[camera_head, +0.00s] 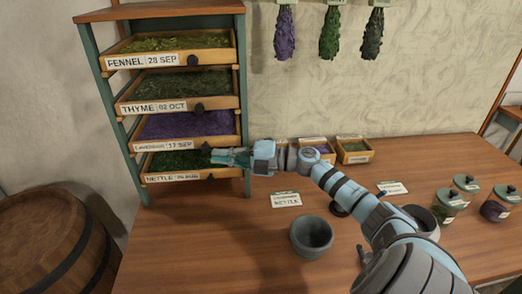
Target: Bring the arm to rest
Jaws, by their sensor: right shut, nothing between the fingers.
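My right arm reaches in from the lower right across the table. My right gripper (231,157) is shut and empty, in front of the drying rack, near the front of its lower trays. I cannot tell whether it touches the tray labelled lavender (184,125) or the tray labelled nettle (176,163). My left gripper is not in view.
The rack (97,75) also holds fennel (176,42) and thyme (178,84) trays. On the wooden table (230,235) stand a grey bowl (311,238), a card (286,199), small boxes (354,152) and jars (449,203). A barrel (45,240) stands left. The table's front left is clear.

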